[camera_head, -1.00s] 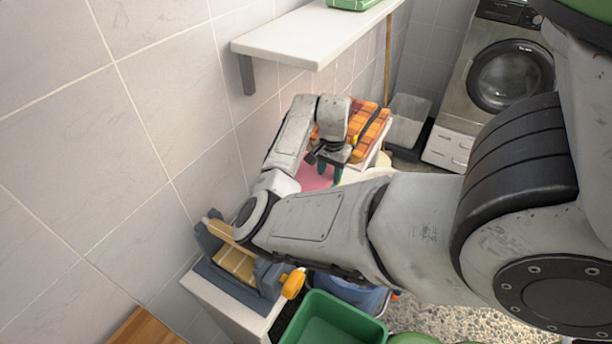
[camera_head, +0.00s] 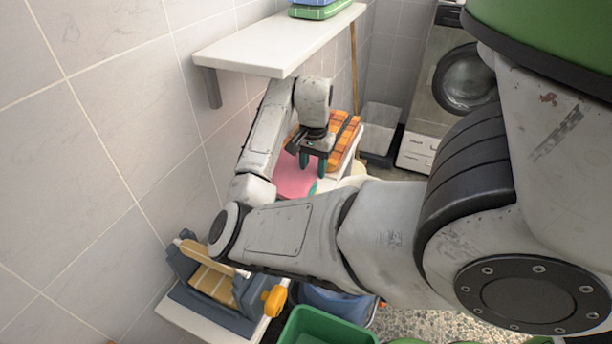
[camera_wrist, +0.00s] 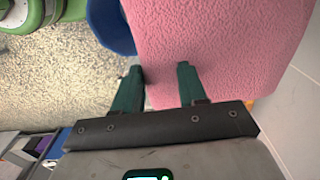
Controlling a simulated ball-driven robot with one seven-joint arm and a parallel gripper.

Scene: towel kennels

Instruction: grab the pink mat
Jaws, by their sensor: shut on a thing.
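The pink mat (camera_head: 293,180) lies below and to the left of my gripper (camera_head: 313,168) in the head view, partly hidden behind my arm. It fills the upper middle and right of the wrist view (camera_wrist: 215,45), with a rough, soft-looking surface. My gripper, with dark green fingers (camera_wrist: 157,85), is shut on the mat near its edge. One finger shows just outside the mat's left edge and the other over its pink face. How deep the grip goes is hidden.
An orange checked cloth (camera_head: 345,135) lies right behind my gripper. A white wall shelf (camera_head: 270,45) hangs above. A grey-blue press-like device (camera_head: 215,290) stands front left, beside a green bin (camera_head: 328,328). A blue round thing (camera_wrist: 110,25) borders the mat in the wrist view.

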